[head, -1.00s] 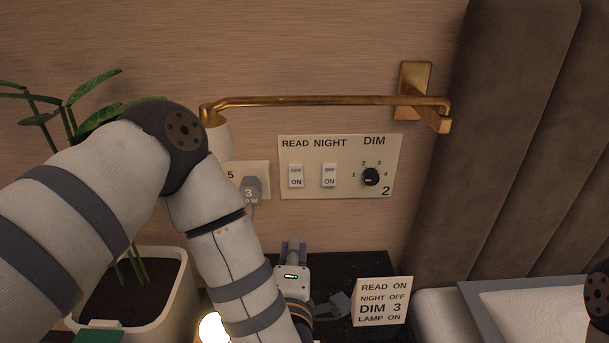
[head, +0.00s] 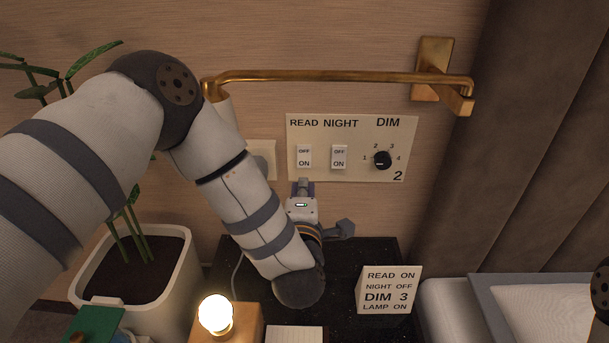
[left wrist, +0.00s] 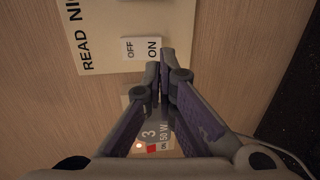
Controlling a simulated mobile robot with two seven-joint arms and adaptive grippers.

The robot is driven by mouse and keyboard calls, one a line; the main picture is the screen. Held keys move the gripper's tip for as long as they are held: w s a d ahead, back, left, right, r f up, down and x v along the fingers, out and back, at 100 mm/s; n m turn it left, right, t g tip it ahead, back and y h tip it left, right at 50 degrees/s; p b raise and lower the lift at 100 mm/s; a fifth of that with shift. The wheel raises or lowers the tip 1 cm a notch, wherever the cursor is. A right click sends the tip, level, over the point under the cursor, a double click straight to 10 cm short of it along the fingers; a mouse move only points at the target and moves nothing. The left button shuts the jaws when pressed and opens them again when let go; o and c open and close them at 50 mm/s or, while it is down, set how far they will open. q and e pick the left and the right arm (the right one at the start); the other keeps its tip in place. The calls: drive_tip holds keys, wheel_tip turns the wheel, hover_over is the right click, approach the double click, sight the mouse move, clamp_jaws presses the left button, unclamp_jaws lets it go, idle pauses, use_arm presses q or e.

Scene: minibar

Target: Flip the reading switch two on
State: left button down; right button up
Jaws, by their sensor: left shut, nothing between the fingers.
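The READ switch (head: 304,157), a small white rocker marked OFF above ON, sits at the left of the cream wall panel (head: 350,172) numbered 2. My left gripper (head: 304,184) is shut and empty, just below this switch at the panel's lower edge. In the left wrist view the READ switch (left wrist: 140,49) lies just beyond the shut fingertips (left wrist: 160,74), beside its ON end. Contact is not clear, and I cannot tell which way the rocker is tipped. My right gripper is out of view.
The NIGHT switch (head: 339,157) and DIM knob (head: 382,160) are to the right. A brass bar (head: 345,76) runs above the panel. A plug and socket (head: 262,155) are partly hidden by my arm. A sign (head: 389,290), lit bulb (head: 215,314) and plant pot (head: 188,265) stand below.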

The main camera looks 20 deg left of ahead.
sight(304, 167)
use_arm(q)
drive_tip(key=shift+x, duration=2.7)
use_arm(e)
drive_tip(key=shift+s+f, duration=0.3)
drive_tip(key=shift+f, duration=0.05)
